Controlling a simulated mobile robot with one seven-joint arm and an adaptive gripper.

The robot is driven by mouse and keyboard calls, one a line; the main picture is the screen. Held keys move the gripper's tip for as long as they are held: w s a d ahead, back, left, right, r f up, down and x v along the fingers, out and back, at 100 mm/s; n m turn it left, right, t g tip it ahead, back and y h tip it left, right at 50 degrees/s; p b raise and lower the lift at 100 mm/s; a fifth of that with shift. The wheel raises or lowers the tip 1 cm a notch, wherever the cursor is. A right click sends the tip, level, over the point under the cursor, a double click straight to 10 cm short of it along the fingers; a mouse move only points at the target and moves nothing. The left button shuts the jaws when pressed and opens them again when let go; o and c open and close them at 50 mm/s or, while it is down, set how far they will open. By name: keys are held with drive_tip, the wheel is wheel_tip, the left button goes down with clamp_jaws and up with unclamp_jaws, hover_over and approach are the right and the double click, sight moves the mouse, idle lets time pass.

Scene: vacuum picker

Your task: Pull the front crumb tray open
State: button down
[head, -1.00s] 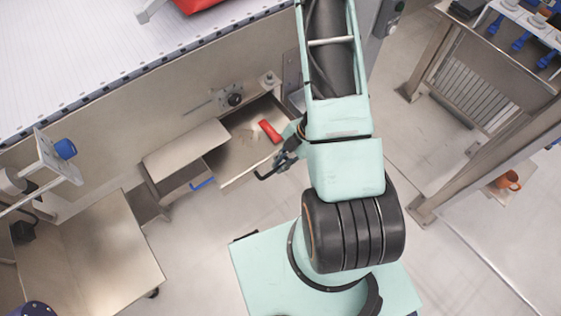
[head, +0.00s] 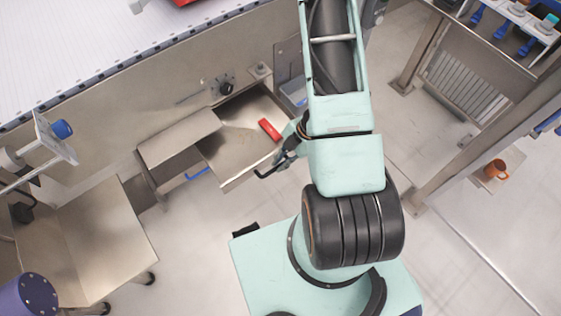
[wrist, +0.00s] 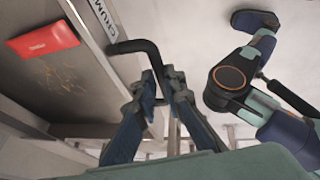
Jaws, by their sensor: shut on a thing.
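The crumb tray (head: 228,150) is a shallow metal drawer, and it stands well out from the machine's side in the head view. A red block-like item (head: 269,129) lies in it. In the wrist view the tray's front carries a label starting "CRUM" (wrist: 98,15), and the red item (wrist: 42,41) shows at the upper left. My gripper (wrist: 160,84) is shut on the black bar handle (wrist: 136,46) at the tray's front. In the head view my gripper (head: 284,158) is at the tray's front right corner, partly hidden by my arm.
A conveyor with a white belt (head: 80,50) runs above the tray. A metal cover (head: 180,137) sits left of the tray. A metal cart (head: 90,240) stands at the lower left. Floor before the tray is clear.

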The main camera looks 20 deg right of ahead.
drive_tip(key=c, duration=2.3)
unclamp_jaws()
drive_tip(key=shift+d, duration=0.1)
drive_tip(key=shift+r, duration=0.1)
drive_tip(key=v, duration=1.2)
